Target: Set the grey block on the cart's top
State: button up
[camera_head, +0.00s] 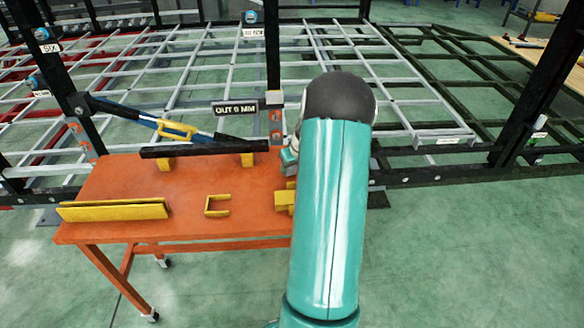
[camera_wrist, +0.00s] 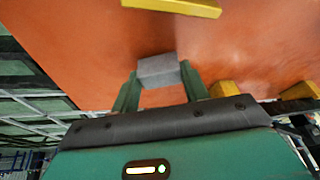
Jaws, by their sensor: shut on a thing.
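The grey block (camera_wrist: 157,68) sits between the two green fingers of my gripper (camera_wrist: 160,73) in the wrist view. My gripper is shut on it. The orange cart top (camera_wrist: 75,45) fills the background behind the block. I cannot tell whether the block touches the cart top or hangs above it. In the head view the cart top (camera_head: 130,185) lies left of my teal arm. A small part of my gripper (camera_head: 288,160) shows at the arm's left edge.
The cart carries a long yellow angle piece (camera_head: 113,210), a small yellow bracket (camera_head: 216,205), a yellow block (camera_head: 284,197) beside my arm, and a black bar (camera_head: 204,149) on yellow supports. A black post (camera_head: 273,60) and the chassis frame (camera_head: 430,137) stand behind. Floor is clear at right.

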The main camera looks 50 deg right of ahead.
jog(key=shift+w+f, duration=0.1)
jog(key=shift+f, duration=0.2)
jog(key=o, duration=1.2)
jog(key=shift+r, duration=0.15)
jog(key=v, duration=1.2)
jog(key=w+a+r+n, duration=0.15)
jog(key=a+r, duration=0.45)
jog(key=a, duration=0.7)
jog(key=w+a+r+n, duration=0.1)
jog(key=w+a+r, duration=0.35)
jog(key=a, duration=0.75)
jog(key=s+a+r+n, duration=0.1)
jog(key=s+a, duration=0.4)
jog(key=a, duration=0.2)
jog(key=s+a+r+y, duration=0.1)
jog(key=s+a+r, duration=0.1)
jog(key=s+a, duration=0.2)
jog(key=s+a+r+n+t, duration=0.1)
jog(key=s+a, duration=0.4)
jog(key=a, duration=0.6)
jog(key=shift+s+a+r+n, duration=0.15)
jog(key=shift+s+r+n, duration=0.2)
jog(key=shift+r, duration=0.2)
